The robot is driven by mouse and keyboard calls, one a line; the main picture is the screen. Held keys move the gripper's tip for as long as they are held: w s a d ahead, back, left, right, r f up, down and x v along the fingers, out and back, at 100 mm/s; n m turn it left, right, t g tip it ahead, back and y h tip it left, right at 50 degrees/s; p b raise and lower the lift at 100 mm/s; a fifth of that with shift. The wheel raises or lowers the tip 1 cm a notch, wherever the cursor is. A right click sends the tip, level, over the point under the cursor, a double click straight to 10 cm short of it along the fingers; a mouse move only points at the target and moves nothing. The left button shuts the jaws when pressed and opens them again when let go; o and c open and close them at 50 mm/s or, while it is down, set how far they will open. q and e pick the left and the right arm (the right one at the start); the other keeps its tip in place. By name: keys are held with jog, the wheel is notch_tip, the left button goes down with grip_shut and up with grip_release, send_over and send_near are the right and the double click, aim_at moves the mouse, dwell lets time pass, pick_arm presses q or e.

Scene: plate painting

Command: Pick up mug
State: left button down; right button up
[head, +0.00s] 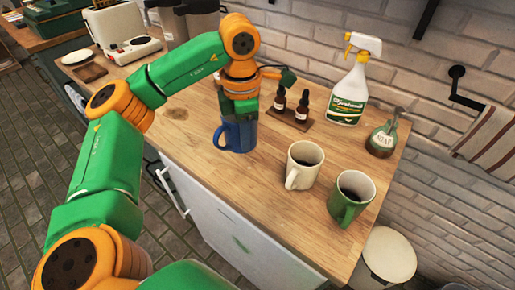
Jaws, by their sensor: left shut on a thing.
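A blue mug (236,138) is on the wooden counter (215,180), its handle to the left. My left gripper (240,112) reaches down from above and is shut on the blue mug at its rim. The gripper hides much of the mug's top, and I cannot tell whether its base touches the counter. A cream mug (301,164) with dark contents stands to the right. A green mug (350,197) with dark contents stands further right, near the counter's front edge. My right gripper is not in view.
A white appliance (122,33) is at the back left. The counter front left of the cream mug is clear.

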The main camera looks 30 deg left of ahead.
pick_arm(q)
jog(key=s+a+r+p, duration=0.2)
jog(key=s+a+r, duration=0.3)
jog(key=s, duration=0.3)
jog(key=shift+s+p, duration=0.25)
jog(key=shift+p, duration=0.15)
dwell(2.8)
